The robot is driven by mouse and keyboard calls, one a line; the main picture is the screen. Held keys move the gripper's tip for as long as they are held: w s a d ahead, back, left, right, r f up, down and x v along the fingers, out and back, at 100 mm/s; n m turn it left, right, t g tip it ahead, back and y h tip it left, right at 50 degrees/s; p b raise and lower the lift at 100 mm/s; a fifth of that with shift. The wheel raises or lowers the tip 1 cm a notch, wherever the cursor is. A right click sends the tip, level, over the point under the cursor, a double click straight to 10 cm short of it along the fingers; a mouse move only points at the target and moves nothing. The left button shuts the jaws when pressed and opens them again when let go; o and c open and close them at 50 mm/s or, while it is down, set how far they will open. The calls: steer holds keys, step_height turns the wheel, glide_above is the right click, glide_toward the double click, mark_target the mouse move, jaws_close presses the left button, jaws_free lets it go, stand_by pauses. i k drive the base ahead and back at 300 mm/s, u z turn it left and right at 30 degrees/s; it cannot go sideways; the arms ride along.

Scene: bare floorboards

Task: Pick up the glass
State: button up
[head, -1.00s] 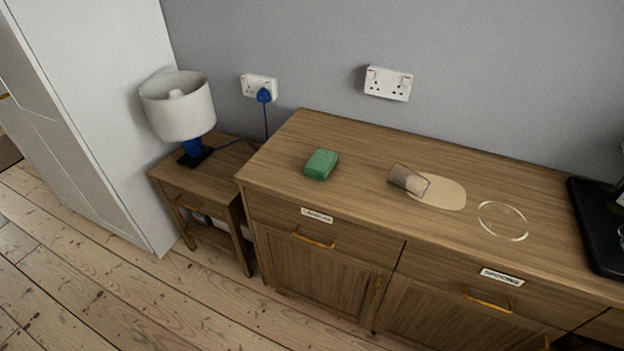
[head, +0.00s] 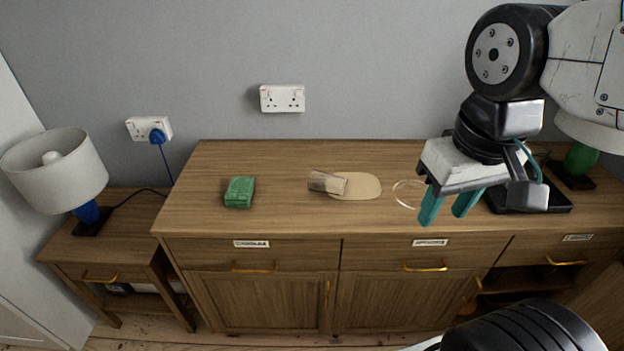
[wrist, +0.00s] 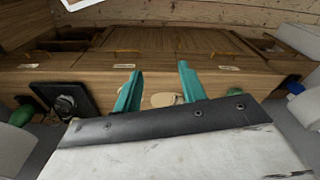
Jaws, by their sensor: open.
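The glass (head: 321,182) lies on its side on the wooden sideboard (head: 240,152), its mouth toward a pale tan spill (head: 358,187). My gripper (head: 447,207) is open and empty, its teal fingers pointing down, to the right of the glass and nearer the camera. In the wrist view my gripper (wrist: 157,92) shows its two teal fingers apart, with part of the tan spill (wrist: 163,100) between them. The glass is hard to make out in the wrist view, partly hidden by a finger.
A green sponge-like block (head: 240,191) lies left of the glass. A clear ring-shaped outline (head: 408,194) is on the top to its right. A black tray (head: 535,198) and a green-based lamp (head: 580,160) stand at the right. A side table with a white-shaded lamp (head: 55,170) is at left.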

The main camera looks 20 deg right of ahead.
mark_target(320, 181)
steer(key=u, duration=2)
steer(key=i, duration=0.75)
steer(key=z, duration=2.5)
